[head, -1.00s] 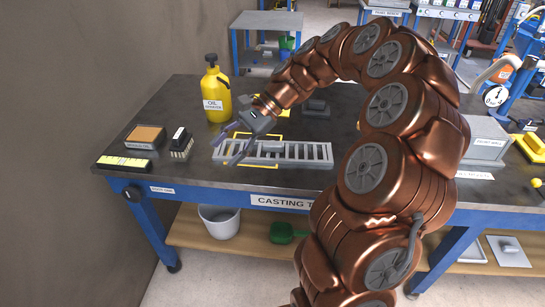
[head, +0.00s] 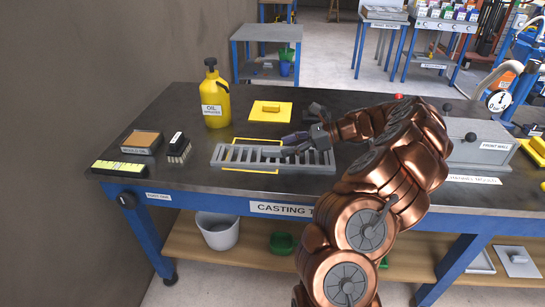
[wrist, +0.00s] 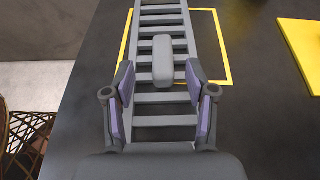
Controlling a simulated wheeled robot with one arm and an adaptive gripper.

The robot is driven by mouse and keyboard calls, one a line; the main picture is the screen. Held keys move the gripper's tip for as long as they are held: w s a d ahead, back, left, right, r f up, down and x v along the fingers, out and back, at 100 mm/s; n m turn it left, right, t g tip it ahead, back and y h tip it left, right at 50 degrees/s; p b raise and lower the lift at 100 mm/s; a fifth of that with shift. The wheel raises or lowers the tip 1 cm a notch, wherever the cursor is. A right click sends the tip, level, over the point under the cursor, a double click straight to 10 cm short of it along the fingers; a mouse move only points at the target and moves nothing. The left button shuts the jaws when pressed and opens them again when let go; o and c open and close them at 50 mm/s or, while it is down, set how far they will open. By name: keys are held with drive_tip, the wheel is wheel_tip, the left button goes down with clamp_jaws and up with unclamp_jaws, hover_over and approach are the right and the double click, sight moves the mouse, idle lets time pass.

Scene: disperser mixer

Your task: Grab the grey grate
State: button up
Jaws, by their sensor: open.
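The grey grate (head: 221,155) lies flat on the dark table top, a ladder-like frame of bars. In the wrist view the grate (wrist: 162,98) runs away from me, with a rounded grey block-like handle (wrist: 162,60) raised on its middle. My gripper (head: 287,146) is over the right half of the grate, coming from the right. In the wrist view my gripper (wrist: 160,76) is open, one finger on each side of the grate's width, with the near end of the handle between the fingertips. I cannot tell whether the fingers touch the grate.
A yellow oil bottle (head: 214,98), a brush (head: 178,148) and a brown-topped box (head: 142,142) stand to the left. A grey box (head: 480,145) stands right.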

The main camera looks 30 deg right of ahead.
sight(276, 148)
drive_tip(key=shift+x, duration=2.75)
drive_tip(key=shift+w+d, duration=0.15)
drive_tip(key=shift+c, duration=0.3)
clamp_jaws()
